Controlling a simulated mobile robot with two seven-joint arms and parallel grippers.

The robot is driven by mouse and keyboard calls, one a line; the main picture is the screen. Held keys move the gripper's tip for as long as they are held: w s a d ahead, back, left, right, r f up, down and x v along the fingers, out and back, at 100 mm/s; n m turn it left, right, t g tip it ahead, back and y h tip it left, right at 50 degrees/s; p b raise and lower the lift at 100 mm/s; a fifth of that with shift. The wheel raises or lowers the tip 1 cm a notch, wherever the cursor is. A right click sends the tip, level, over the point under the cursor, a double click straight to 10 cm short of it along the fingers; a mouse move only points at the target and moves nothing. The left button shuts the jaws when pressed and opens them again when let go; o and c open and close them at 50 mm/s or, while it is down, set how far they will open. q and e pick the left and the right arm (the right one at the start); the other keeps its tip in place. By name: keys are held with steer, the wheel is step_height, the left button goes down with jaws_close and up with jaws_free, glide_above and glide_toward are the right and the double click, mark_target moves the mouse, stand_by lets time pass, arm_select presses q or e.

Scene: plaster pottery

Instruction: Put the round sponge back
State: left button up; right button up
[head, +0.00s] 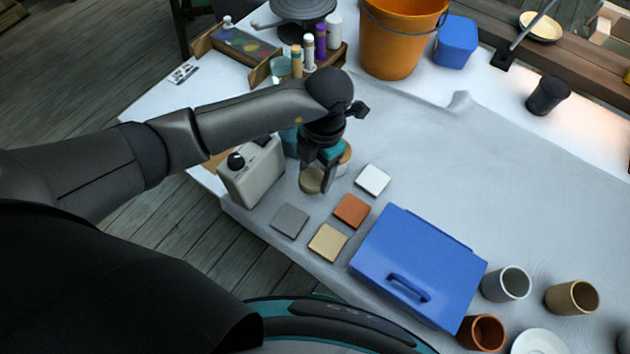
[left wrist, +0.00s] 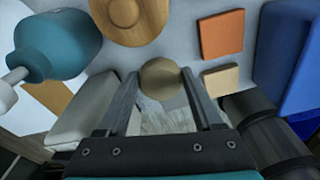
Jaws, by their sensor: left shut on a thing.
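The round sponge (head: 311,181) is a small tan disc in my left gripper (head: 316,178). The gripper is shut on it and holds it above the near left edge of the table. In the left wrist view the sponge (left wrist: 161,78) sits between the two fingertips (left wrist: 160,85), with floorboards visible behind it. A round wooden piece (left wrist: 135,15) lies just beyond; in the head view my gripper mostly hides it. My right gripper is not in view.
A grey box with a black knob (head: 252,172) and a teal bottle (left wrist: 55,45) stand beside the gripper. White (head: 372,180), orange (head: 351,211), grey (head: 290,221) and tan (head: 327,242) tiles lie near a blue case (head: 415,262). The cloth's middle (head: 480,170) is clear.

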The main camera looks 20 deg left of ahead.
mark_target(315, 182)
arm_select(q)
steer(key=shift+f+b, duration=0.4)
steer(key=shift+f, duration=1.75)
steer(key=shift+f, duration=0.1)
steer(key=o, duration=1.3)
steer(key=shift+r, duration=0.25)
steer(key=r, duration=0.4)
steer(key=r+p, duration=0.1)
steer(key=r, duration=0.2)
steer(key=w+r, duration=0.1)
steer(key=r, duration=0.3)
steer(key=shift+w+d+r+p, duration=0.1)
steer(key=shift+d+r+p, duration=0.25)
steer(key=shift+d+p, duration=0.05)
